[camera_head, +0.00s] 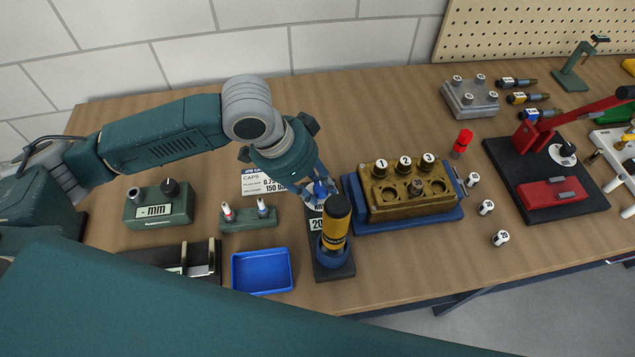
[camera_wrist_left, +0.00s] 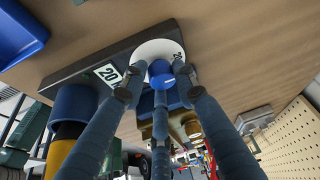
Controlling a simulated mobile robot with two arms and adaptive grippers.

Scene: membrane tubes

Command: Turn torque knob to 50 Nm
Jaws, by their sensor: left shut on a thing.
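The torque knob is blue and sits in the middle of a white dial (camera_wrist_left: 155,50) on a dark base (camera_head: 333,272). In the left wrist view the blue knob (camera_wrist_left: 160,70) shows between the fingers. A display on the base (camera_wrist_left: 108,74) reads "20"; in the head view this display (camera_head: 317,223) is partly covered. My left gripper (camera_head: 319,190) comes from above and its fingers are closed around the knob. The dial's marks are mostly hidden. A yellow and black tool (camera_head: 336,222) stands upright in a blue holder on the same base, in front of the gripper.
A brass block with numbered caps (camera_head: 385,211) stands close on the right. A blue tray (camera_head: 262,271) and a green stand with two small tubes (camera_head: 247,224) lie left. A green box reading "- mm" (camera_head: 158,206) is farther left. A red lever press (camera_head: 555,150) stands far right.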

